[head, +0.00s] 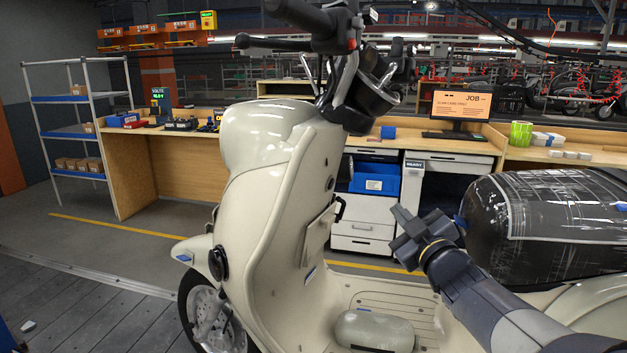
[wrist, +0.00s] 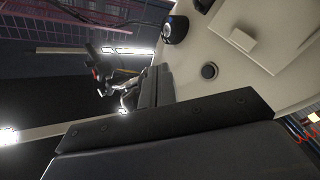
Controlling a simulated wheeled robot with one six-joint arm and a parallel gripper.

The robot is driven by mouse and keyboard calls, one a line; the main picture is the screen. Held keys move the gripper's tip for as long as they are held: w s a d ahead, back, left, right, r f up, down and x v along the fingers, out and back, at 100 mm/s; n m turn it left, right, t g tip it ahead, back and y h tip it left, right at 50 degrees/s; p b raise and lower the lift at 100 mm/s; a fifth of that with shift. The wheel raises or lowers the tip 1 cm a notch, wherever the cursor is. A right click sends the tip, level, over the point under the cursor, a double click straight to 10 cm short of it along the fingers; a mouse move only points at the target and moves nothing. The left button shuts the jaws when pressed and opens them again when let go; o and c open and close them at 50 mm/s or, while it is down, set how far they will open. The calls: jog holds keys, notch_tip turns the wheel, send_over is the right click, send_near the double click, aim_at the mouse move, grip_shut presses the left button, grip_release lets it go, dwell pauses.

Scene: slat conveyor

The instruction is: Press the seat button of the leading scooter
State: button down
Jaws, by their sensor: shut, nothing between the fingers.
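The cream scooter (head: 270,190) stands upright, front to the left, with its inner leg shield facing right. A small dark round fitting (head: 330,184) sits on that shield above a dark hook (head: 341,207). In the wrist view, a dark round button-like disc (wrist: 209,71) sits on the cream panel, near a larger dark round fitting (wrist: 175,28). I cannot tell for certain which is the seat button. My gripper (head: 402,232) is shut and empty, right of the leg shield and apart from it. Its fingers (wrist: 158,86) show left of the disc in the wrist view.
Handlebars (head: 345,60) rise above the leg shield. A workbench with a blue bin (head: 375,180) and monitor (head: 458,106) stands behind.

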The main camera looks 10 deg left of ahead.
aim_at(330, 183)
jog(key=shift+w+a+r+n+y, duration=0.2)
jog(key=shift+w+a+n+y, duration=0.15)
jog(key=shift+a, duration=0.3)
jog(key=shift+w+a+r+n+y, duration=0.15)
jog(key=shift+w+a+n+y, duration=0.15)
jog(key=shift+a, duration=0.3)
jog(key=shift+w, duration=0.1)
jog(key=w+a+r+b, duration=0.1)
jog(key=a, duration=0.7)
jog(key=shift+w+a+r, duration=0.2)
jog(key=shift+w+r, duration=0.15)
jog(key=shift+r, duration=0.05)
jog(key=shift+a+b, duration=0.15)
jog(key=shift+b, duration=0.2)
dwell(0.7)
jog(key=shift+w+a, duration=0.1)
jog(key=shift+a, duration=0.15)
